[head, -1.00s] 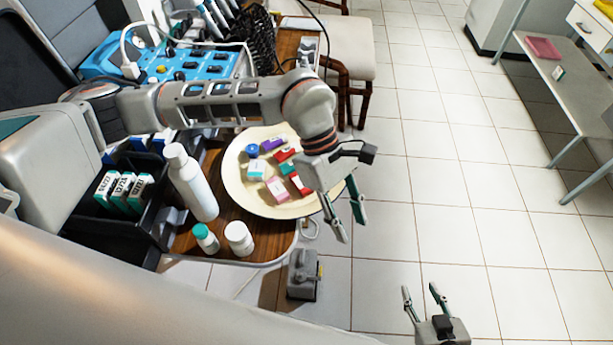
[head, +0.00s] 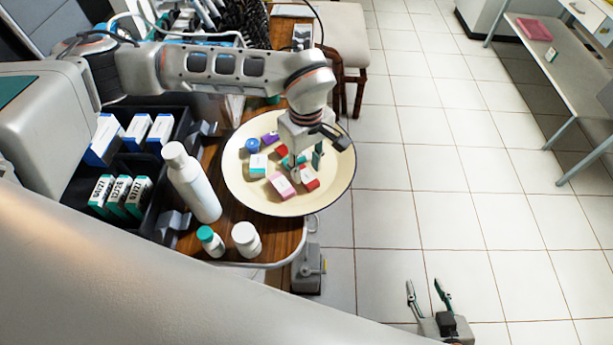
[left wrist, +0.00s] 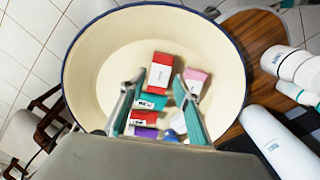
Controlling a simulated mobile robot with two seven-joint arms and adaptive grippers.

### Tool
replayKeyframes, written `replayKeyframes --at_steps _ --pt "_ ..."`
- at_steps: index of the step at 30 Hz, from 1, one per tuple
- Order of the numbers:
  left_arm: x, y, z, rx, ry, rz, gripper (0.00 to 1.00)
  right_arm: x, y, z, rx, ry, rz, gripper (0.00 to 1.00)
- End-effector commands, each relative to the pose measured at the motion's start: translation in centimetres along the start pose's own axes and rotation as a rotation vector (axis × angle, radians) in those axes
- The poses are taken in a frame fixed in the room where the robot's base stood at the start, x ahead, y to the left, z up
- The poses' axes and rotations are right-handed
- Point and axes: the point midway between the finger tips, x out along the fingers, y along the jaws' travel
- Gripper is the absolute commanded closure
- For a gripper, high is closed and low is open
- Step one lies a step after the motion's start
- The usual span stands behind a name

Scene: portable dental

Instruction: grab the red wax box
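A red box with a white end (head: 309,178) lies in a round cream dish, next to a pink box (head: 281,185). In the left wrist view this red box (left wrist: 160,72) is just beyond my fingertips. A second red box (left wrist: 140,117) lies nearer the wrist, partly hidden by a finger; I cannot tell which one is the wax box. My left gripper (head: 303,160) is low over the dish, open, with its fingers (left wrist: 159,82) on either side of a teal box (left wrist: 150,101) and apparently not holding it. My right gripper (head: 424,286) is open and empty over the floor.
The dish (head: 236,181) stands on a wooden tabletop with purple, blue and white-teal items inside. A black organizer (head: 160,213) holds several boxes.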

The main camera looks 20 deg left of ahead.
Motion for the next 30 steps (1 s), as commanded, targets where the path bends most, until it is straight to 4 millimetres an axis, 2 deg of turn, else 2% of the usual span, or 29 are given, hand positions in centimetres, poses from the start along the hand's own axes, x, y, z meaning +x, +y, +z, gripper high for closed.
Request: replayKeyframes --at_steps 1,4,13,14,16,17,30 --pt "0.9 -0.1 0.1 -0.001 -0.004 -0.003 0.68 0.1 0.0 0.1 -0.001 -0.001 0.000 0.60" --pt "1.9 0.0 0.1 0.000 -0.003 -0.001 0.68 0.1 0.0 0.2 -0.002 -0.001 0.000 0.60" --pt "2.3 0.0 0.0 0.000 -0.001 0.001 0.68 0.1 0.0 0.1 -0.003 0.000 0.001 0.60" --pt "2.3 0.0 0.0 0.000 -0.001 0.001 0.73 0.1 0.0 0.1 -0.003 0.000 0.001 0.60" --pt "2.3 0.0 0.0 0.000 -0.001 0.001 0.91 0.1 0.0 0.1 -0.002 0.000 0.001 0.60" --pt "2.3 0.0 0.0 0.000 -0.001 0.001 0.95 0.1 0.0 0.1 -0.002 0.000 0.001 0.60" --pt "1.8 0.1 0.0 -0.001 -0.001 0.002 0.95 0.1 -0.1 0.2 -0.001 -0.002 -0.001 0.60"
